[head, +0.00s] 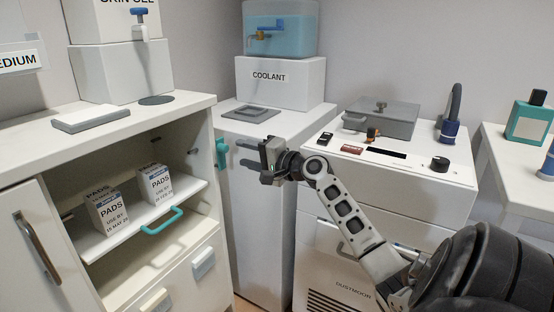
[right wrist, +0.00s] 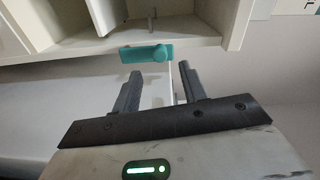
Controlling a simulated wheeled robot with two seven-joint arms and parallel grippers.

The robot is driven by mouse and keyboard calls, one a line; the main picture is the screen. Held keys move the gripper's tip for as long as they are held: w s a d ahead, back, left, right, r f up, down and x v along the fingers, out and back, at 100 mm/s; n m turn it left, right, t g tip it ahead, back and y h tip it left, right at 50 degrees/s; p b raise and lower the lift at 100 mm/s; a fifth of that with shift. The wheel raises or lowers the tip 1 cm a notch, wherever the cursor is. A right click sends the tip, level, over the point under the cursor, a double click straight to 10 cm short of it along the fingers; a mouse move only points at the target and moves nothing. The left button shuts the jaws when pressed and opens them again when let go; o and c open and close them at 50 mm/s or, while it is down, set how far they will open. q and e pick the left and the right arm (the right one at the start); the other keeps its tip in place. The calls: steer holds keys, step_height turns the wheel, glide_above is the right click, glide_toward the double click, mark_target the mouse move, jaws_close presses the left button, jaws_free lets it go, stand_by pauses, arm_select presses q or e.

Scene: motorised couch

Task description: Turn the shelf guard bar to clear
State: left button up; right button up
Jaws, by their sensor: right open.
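A teal turning piece (head: 221,153), which looks like the shelf guard bar, sits on the right front post of the open cabinet. In the right wrist view it shows as a short teal bar with a round knob (right wrist: 146,54), lying crosswise just beyond the fingertips. My right gripper (head: 266,160) is open and empty, to the right of the teal piece and apart from it. In the right wrist view its fingers (right wrist: 158,80) point toward the bar. My left gripper is in neither view.
Two PADS boxes (head: 105,211) (head: 154,184) stand on the cabinet shelf (head: 124,239), which has a teal handle (head: 163,220) at its front. The COOLANT block (head: 280,82) stands behind my gripper. A white machine (head: 415,168) with a grey lidded box (head: 382,120) is at right.

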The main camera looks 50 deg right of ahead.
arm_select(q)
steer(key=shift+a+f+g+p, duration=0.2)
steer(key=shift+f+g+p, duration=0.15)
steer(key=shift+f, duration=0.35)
arm_select(e)
steer(key=s+d, duration=0.1)
steer(key=s, duration=0.9)
steer(key=shift+s+d+r, duration=0.15)
steer(key=shift+s+r, duration=0.05)
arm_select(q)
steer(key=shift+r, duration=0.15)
